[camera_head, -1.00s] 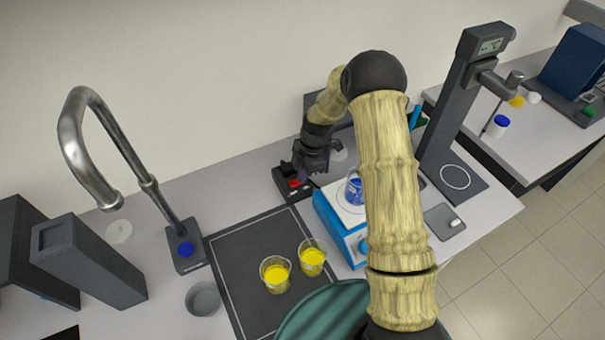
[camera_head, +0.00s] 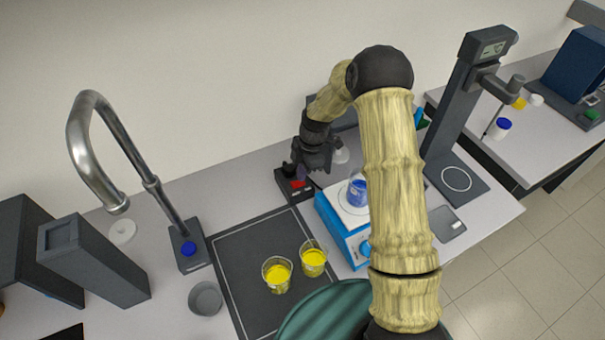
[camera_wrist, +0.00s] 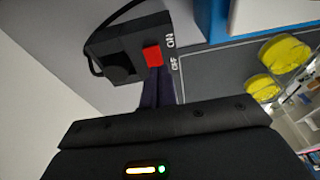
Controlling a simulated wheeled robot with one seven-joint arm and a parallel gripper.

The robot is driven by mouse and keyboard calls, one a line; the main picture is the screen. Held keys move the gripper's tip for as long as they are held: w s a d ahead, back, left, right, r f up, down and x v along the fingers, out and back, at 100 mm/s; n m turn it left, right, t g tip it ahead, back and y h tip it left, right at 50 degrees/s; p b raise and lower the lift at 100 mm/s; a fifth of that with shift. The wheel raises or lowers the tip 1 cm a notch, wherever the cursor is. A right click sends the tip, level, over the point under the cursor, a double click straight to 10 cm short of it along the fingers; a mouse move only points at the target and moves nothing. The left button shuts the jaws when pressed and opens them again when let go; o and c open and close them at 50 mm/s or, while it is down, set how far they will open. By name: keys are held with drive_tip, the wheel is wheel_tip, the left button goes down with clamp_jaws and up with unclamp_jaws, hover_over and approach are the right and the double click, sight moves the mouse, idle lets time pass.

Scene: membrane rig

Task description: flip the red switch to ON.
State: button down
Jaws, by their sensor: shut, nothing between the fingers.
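The red switch (camera_wrist: 153,55) sits on a small black box (camera_wrist: 120,50), with the labels ON and OFF beside it in the wrist view. In the head view the red switch (camera_head: 298,184) shows on the black box (camera_head: 284,193) near the back wall. My gripper (camera_head: 304,172) is just above the box, close to the switch. In the wrist view the dark fingers of my gripper (camera_wrist: 156,92) are shut and empty, with their tips close to the switch's OFF side. I cannot tell whether they touch it.
A blue and white stirrer (camera_head: 345,240) with a blue-filled beaker (camera_head: 357,190) stands right of the box. Two beakers of yellow liquid (camera_head: 277,275) stand on the dark mat (camera_head: 235,262) in front. A tall metal faucet (camera_head: 150,185) stands at left.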

drive_tip(key=v, duration=0.2)
drive_tip(key=shift+s+a+r, duration=0.15)
drive_tip(key=shift+r, duration=0.2)
drive_tip(key=w+d+r+b, duration=0.1)
drive_tip(key=d+r+b, duration=0.2)
drive_tip(key=r, duration=0.5)
drive_tip(key=shift+w+d, duration=0.4)
drive_tip(key=shift+d, duration=0.15)
drive_tip(key=shift+r, duration=0.1)
drive_tip(key=s+d+r+m+t, duration=0.1)
drive_tip(key=s+d+m, duration=0.1)
drive_tip(key=s+m, duration=0.5)
drive_tip(key=s+d+r+m+t+h, duration=0.1)
drive_tip(key=s+d+r+m, duration=0.1)
drive_tip(key=s+m, duration=0.6)
drive_tip(key=s+d+r+m+t+h, duration=0.1)
drive_tip(key=s+d+r+m, duration=0.1)
drive_tip(key=s+m, duration=0.5)
drive_tip(key=shift+s+d+m+t, duration=0.3)
drive_tip(key=shift+s+d, duration=0.35)
drive_tip(key=shift+s, duration=0.2)
